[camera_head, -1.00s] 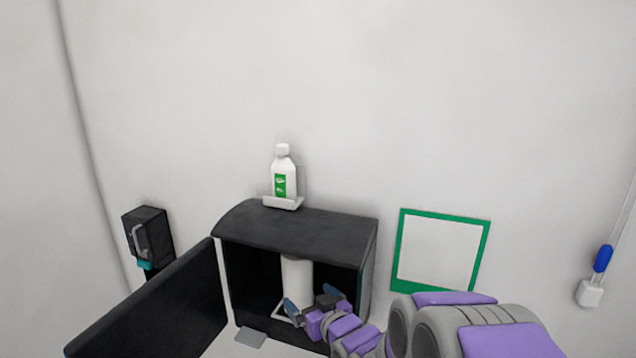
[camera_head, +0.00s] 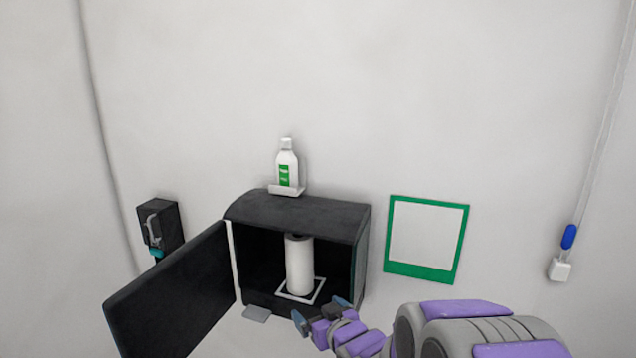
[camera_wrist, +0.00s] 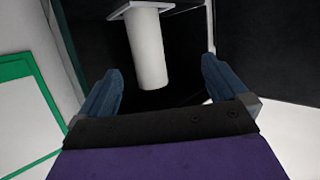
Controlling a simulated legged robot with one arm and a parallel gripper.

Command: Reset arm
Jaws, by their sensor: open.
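My gripper (camera_head: 322,314) is open and empty, in front of the lower front edge of a black cabinet (camera_head: 300,211). In the wrist view my gripper (camera_wrist: 165,90) shows its two blue fingers spread apart, with a white cylinder (camera_wrist: 148,50) beyond them. The white cylinder (camera_head: 299,265) stands upright inside the cabinet on a white square outline (camera_head: 316,294). The gripper is apart from it. The cabinet's door (camera_head: 172,292) is swung open to the left.
A white bottle with a green label (camera_head: 287,165) stands on a small ledge on the cabinet top. A black box with a handle (camera_head: 160,228) hangs at left. A green frame (camera_head: 418,272) and a blue-and-white hanging item (camera_head: 568,237) are on the right wall.

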